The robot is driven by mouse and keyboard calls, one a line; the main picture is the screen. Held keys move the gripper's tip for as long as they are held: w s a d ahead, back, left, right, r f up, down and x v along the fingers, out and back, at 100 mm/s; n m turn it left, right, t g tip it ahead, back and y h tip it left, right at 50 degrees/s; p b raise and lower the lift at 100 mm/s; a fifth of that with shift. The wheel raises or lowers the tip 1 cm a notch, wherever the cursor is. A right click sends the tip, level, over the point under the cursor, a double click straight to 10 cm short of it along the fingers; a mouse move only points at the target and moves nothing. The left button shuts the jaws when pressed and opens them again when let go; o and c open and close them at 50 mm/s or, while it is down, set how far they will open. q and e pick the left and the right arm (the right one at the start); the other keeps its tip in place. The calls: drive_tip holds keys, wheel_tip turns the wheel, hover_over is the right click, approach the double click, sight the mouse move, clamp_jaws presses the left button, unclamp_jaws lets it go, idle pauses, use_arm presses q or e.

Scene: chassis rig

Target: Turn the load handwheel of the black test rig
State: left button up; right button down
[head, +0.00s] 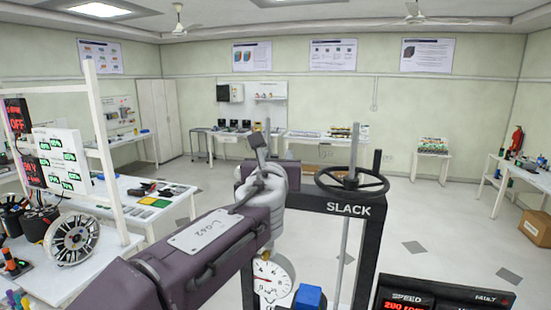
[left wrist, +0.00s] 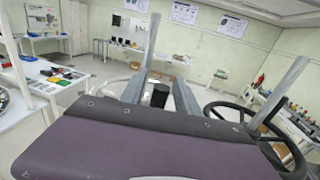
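The black test rig (head: 365,250) stands ahead of me, with "SLACK" in white letters on its crossbeam. A dark spoked handwheel (head: 352,182) lies flat above the beam around an upright grey screw; it also shows at the right of the left wrist view (left wrist: 290,150). My left gripper (head: 262,150) is above the rig's left part, left of that handwheel and apart from it. In the left wrist view its two grey fingers (left wrist: 160,88) stand apart, with a small black piece between them. Contact with that piece cannot be told. My right gripper is not in view.
A speed display (head: 440,295) is at the lower right. A white bench (head: 150,215) with parts stands left. Open floor lies behind and right.

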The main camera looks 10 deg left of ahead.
use_arm(q)
drive_tip(key=s+b, duration=0.2)
drive_tip(key=s, duration=0.7)
drive_tip(key=shift+d, duration=0.2)
drive_tip(key=s+a+f+n+g+b, duration=0.1)
drive_tip(key=a+f+n+g+b, duration=0.15)
drive_tip(key=f+n, duration=0.75)
drive_tip(key=s+a+f+n+g+b, duration=0.15)
drive_tip(key=f+g+b, duration=0.25)
drive_tip(key=f, duration=1.5)
drive_tip(key=s+a+f+n+g+b, duration=0.1)
drive_tip(key=a+f+n+g+b, duration=0.4)
drive_tip(key=f, duration=0.9)
drive_tip(key=s+f+n+g+b, duration=0.2)
drive_tip(key=s+f+n, duration=0.5)
drive_tip(key=f+n, duration=0.2)
drive_tip(key=s+f+n+g+h+b, duration=0.1)
drive_tip(key=s+f+n+g+b, duration=0.2)
drive_tip(key=s+f+n, duration=0.5)
wheel_tip(320, 180, down, 6)
drive_tip(key=shift+s+r+n, duration=0.2)
drive_tip(key=shift+n, duration=0.95)
